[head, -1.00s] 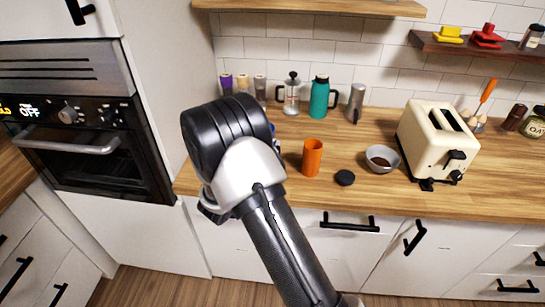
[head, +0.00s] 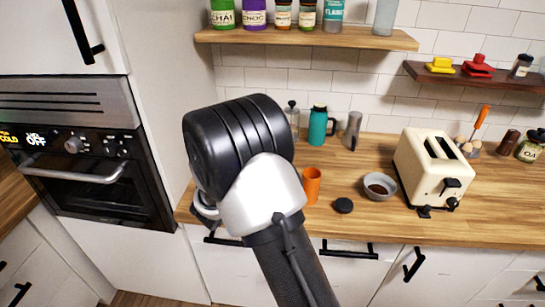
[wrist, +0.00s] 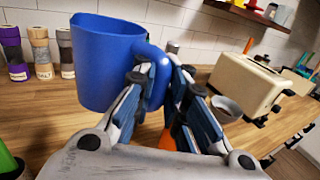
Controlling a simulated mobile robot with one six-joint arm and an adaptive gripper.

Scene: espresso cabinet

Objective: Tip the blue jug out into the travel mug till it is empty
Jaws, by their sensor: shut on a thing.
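The blue jug (wrist: 105,62) is in my gripper (wrist: 160,78), whose fingers are shut on its handle in the wrist view. The jug looks near upright with its rim up; its inside cannot be seen. An open orange cup (head: 312,184), which looks like the travel mug, stands on the wooden counter, right of my arm in the head view. In the wrist view only a bit of orange (wrist: 167,140) shows between my fingers, below the jug. In the head view my arm hides the gripper and the jug.
A black lid (head: 343,205) and a grey bowl of dark grounds (head: 379,187) lie right of the cup. A cream toaster (head: 433,168) stands further right. A teal flask (head: 318,127), a French press and a steel mug (head: 353,130) stand behind. A shelf (head: 307,38) hangs above.

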